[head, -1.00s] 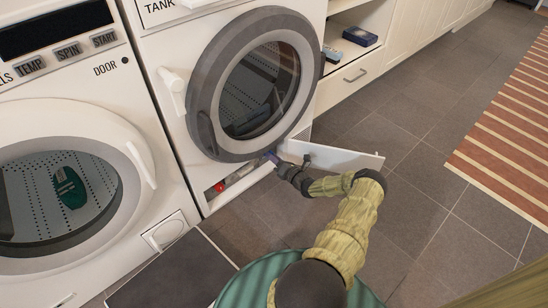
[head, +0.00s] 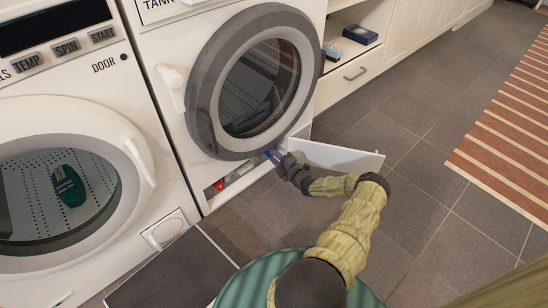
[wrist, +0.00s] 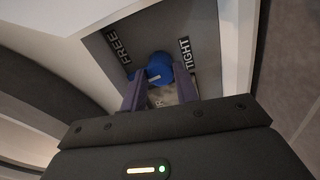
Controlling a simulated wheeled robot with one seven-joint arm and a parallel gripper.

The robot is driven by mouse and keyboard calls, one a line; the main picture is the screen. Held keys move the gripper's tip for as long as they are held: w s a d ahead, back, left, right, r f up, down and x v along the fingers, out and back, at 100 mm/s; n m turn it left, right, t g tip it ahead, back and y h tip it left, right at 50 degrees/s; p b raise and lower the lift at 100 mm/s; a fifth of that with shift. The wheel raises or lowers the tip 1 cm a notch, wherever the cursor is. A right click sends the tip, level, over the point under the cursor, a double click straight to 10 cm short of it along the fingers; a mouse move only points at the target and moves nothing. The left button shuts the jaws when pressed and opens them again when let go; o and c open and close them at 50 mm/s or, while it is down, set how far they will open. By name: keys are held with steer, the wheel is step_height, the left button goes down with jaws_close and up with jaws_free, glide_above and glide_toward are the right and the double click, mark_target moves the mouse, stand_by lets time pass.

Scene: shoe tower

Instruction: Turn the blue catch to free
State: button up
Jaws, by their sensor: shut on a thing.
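The blue catch (wrist: 159,68) sits on a grey panel between the words FREE (wrist: 118,46) and TIGHT (wrist: 185,54) in the wrist view. My gripper (wrist: 160,88) is shut on the catch, with one finger on each side and the catch's round end showing just past the fingertips. In the head view the catch (head: 268,154) is a small blue spot in the low opening beneath the right machine's round door, with my gripper (head: 276,158) at it. The part of the catch between the fingers is partly hidden.
A white flap (head: 335,157) stands open to the right of my gripper, close to my wrist. A red knob (head: 219,186) is at the left of the low opening. The round door (head: 258,85) is above. The tiled floor (head: 420,190) to the right is clear.

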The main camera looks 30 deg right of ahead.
steer(key=shift+f+m, duration=0.1)
steer(key=shift+m, duration=0.5)
steer(key=o, duration=1)
steer(key=shift+s, duration=0.1)
steer(key=s+p, duration=0.2)
steer(key=s, duration=0.3)
steer(key=s+d+p, duration=0.1)
steer(key=s+p, duration=0.2)
steer(key=s, duration=0.3)
steer(key=s+d+p, duration=0.1)
steer(key=s+p, duration=0.1)
steer(key=s, duration=0.4)
steer(key=shift+s+d, duration=0.1)
steer(key=shift+d, duration=0.15)
